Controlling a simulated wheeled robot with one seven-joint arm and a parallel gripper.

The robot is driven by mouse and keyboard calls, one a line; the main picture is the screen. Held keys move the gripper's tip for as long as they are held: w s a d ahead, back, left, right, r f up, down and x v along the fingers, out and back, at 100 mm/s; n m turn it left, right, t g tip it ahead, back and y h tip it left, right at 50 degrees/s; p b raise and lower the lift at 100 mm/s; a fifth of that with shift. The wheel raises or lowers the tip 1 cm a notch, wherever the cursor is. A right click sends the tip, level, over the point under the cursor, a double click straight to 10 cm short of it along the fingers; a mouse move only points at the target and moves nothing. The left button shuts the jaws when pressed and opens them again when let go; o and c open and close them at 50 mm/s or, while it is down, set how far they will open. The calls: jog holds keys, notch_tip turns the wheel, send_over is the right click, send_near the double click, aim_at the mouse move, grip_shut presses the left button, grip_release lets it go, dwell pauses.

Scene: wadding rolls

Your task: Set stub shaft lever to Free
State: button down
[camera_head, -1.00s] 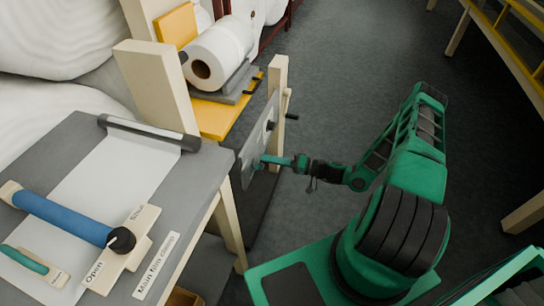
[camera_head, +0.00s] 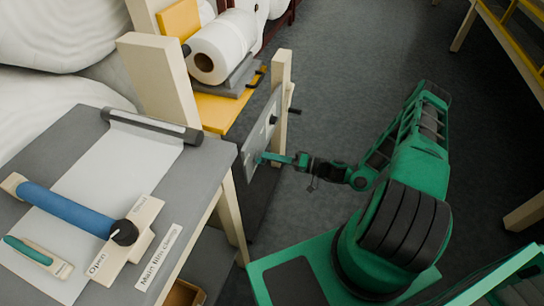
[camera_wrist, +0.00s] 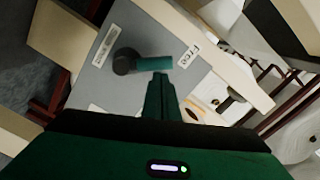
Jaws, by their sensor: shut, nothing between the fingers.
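The stub shaft lever shows in the wrist view as a round black hub (camera_wrist: 124,61) with a short teal handle (camera_wrist: 153,63). It is mounted on a grey panel (camera_wrist: 100,80). The handle points right in that picture, and its end is close to the white "Free" label (camera_wrist: 188,55). My gripper (camera_wrist: 159,77) is shut and empty, with its tips just below the handle; I cannot tell whether they touch it. In the head view my gripper (camera_head: 262,158) is at the face of the upright panel (camera_head: 257,135), and the lever is too small to make out.
A grey table (camera_head: 75,140) with a blue-handled clamp lever (camera_head: 65,210) stands at the left. A white roll (camera_head: 218,50) rests beyond the panel. A pale post (camera_head: 281,95) stands at the panel's far edge. The floor right of the panel (camera_head: 340,80) is clear.

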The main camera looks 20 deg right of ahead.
jog(key=shift+s+a+f, duration=0.1)
jog(key=shift+s, duration=0.05)
jog(key=s+d+r, duration=0.3)
jog(key=s+d, duration=0.1)
jog(key=d, duration=0.6)
jog(key=shift+d, duration=0.3)
dwell(0.3)
